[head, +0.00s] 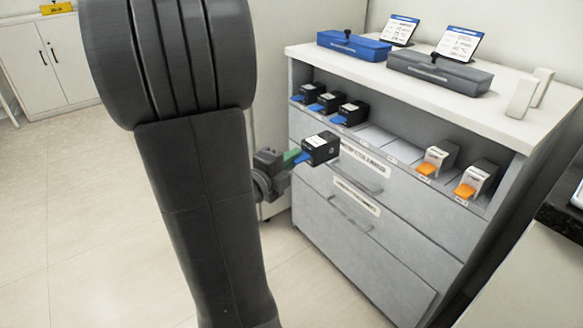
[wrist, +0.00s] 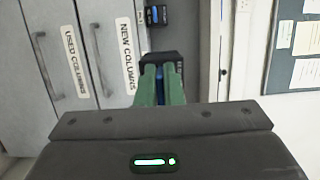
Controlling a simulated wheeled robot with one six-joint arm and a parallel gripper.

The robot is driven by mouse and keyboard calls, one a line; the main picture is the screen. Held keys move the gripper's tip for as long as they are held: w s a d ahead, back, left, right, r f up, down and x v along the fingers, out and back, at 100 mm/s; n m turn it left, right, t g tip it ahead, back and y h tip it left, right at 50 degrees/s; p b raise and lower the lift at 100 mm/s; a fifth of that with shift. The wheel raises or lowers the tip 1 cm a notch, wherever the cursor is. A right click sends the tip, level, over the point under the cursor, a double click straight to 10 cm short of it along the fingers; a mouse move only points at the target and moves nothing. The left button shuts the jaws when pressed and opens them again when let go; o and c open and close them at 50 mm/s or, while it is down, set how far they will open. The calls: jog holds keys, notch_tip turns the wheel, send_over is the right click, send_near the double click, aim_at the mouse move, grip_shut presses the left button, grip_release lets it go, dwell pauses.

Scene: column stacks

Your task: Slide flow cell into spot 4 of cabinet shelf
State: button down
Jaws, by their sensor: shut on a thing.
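My gripper (head: 294,158) has green fingers and is shut on the blue tab of a black flow cell (head: 321,147). The flow cell is held in the air in front of the cabinet, below the shelf's front edge in the picture. In the wrist view the green fingers (wrist: 161,88) close on it, and its dark body (wrist: 161,59) shows beyond them. The cabinet shelf (head: 372,136) holds three black cells with blue tabs at its left, the nearest to the gap being one cell (head: 351,113). Bare spots lie right of it. The spot numbers are too small to read.
Two white units with orange tabs, one (head: 437,158) and another (head: 476,180), stand at the shelf's right. Below are drawers, labelled NEW COLUMNS (wrist: 127,57) and USED COLUMNS (wrist: 75,62). A blue case (head: 353,46) and a grey case (head: 438,72) lie on top.

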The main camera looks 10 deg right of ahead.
aim_at(330, 155)
jog(key=w+d+p, duration=0.1)
jog(key=w+d, duration=0.3)
jog(key=d, duration=0.5)
jog(key=w+d+p, duration=0.1)
jog(key=w+d, duration=0.3)
jog(key=d, duration=0.6)
jog(key=shift+f, duration=0.35)
dwell(1.1)
jog(key=shift+d, duration=0.1)
jog(key=c, duration=1.5)
grip_release()
jog(key=shift+s, duration=0.1)
jog(key=p+v, duration=0.1)
jog(key=v, duration=1.2)
jog(key=shift+s+a, duration=0.2)
jog(key=shift+a, duration=0.15)
